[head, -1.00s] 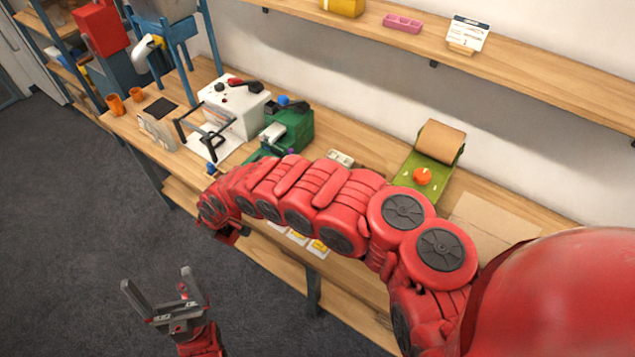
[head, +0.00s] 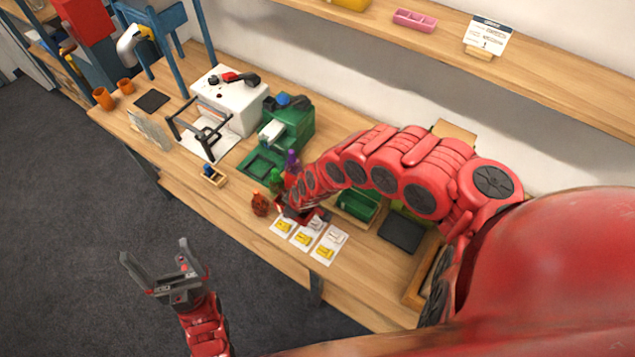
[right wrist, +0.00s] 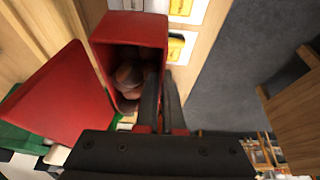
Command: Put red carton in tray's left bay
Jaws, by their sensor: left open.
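The red carton (right wrist: 131,35) stands open in the right wrist view, with brown chestnuts (right wrist: 128,78) inside and a red flap (right wrist: 60,98) out to its left. My right gripper (right wrist: 165,80) is shut on one wall of the carton, its dark fingers close together. In the head view, my right arm mostly hides this gripper and the carton, above the bench near the picture cards. My left gripper (head: 160,268) is open and empty, over the floor in front of the bench. A wooden tray (head: 352,219) holds a green box (head: 357,205); its bays are partly hidden by my arm.
White cards with yellow pictures (head: 304,238) lie at the bench's front edge. A dark pad (head: 402,232) lies right of the tray. A green machine (head: 285,125) and a white machine (head: 228,100) stand further left. A small reddish-brown item (head: 260,203) lies left of the cards.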

